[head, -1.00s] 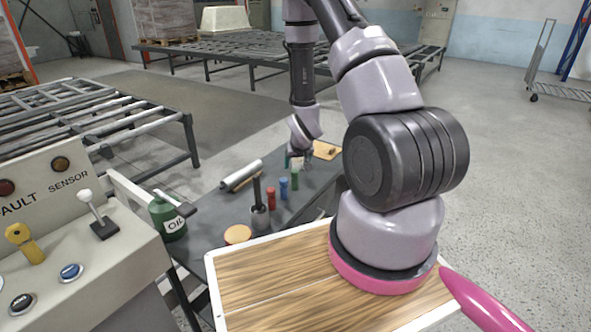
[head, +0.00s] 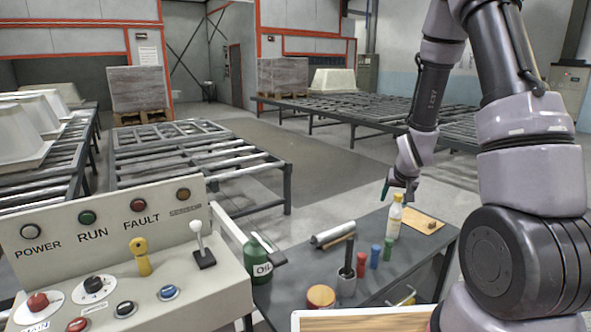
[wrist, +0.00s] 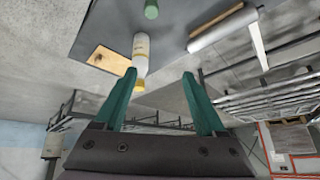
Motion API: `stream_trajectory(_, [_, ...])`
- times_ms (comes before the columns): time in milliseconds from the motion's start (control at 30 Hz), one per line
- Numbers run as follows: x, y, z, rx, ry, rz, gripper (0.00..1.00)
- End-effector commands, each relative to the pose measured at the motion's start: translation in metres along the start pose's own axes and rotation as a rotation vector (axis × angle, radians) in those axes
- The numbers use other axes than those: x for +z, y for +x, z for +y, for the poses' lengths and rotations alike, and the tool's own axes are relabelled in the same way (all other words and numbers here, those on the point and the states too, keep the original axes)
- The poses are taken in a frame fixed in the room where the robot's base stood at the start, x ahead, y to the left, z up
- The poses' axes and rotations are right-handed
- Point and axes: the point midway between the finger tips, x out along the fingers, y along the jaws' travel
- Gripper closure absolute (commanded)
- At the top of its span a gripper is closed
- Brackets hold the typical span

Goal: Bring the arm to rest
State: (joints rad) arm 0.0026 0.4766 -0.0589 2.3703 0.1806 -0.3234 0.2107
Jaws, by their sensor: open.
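My gripper (head: 400,192) is open and empty above the far part of the dark workbench (head: 300,290). In the wrist view its two green fingers (wrist: 157,100) stand apart with nothing between them. A white bottle with a yellow cap (head: 394,217) stands upright on the bench, just below the gripper in the head view. The same bottle shows in the wrist view (wrist: 141,55), beside the left finger; I cannot tell the exact gap. My arm is bent and raised on the right side of the head view.
A wooden board (head: 420,221), blue, red and green cylinders (head: 375,256), a grey roll (head: 335,234) and an oil can (head: 257,262) are on the bench. A control panel (head: 120,250) stands at left. Roller conveyors (head: 200,165) and bathtub shells (head: 25,125) lie beyond.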

Motion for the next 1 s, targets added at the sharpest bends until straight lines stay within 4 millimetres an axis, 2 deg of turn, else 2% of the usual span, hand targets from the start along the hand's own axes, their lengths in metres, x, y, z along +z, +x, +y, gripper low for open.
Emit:
stream_trajectory(33, [-0.013, -0.026, -0.005, -0.011, 0.016, 0.011, 0.28])
stream_trajectory(200, [-0.034, -0.102, -0.016, -0.046, 0.060, 0.007, 0.28])
stream_trajectory(433, [-0.035, -0.207, -0.026, -0.103, 0.104, -0.002, 0.28])
stream_trajectory(567, [-0.024, -0.265, -0.029, -0.139, 0.123, -0.006, 0.28])
stream_trajectory(700, [-0.002, -0.323, -0.031, -0.179, 0.138, -0.014, 0.28])
stream_trajectory(800, [0.017, -0.358, -0.031, -0.205, 0.145, -0.019, 0.28])
stream_trajectory(900, [0.034, -0.384, -0.031, -0.228, 0.149, -0.025, 0.28])
stream_trajectory(1000, [0.047, -0.400, -0.031, -0.241, 0.152, -0.030, 0.28])
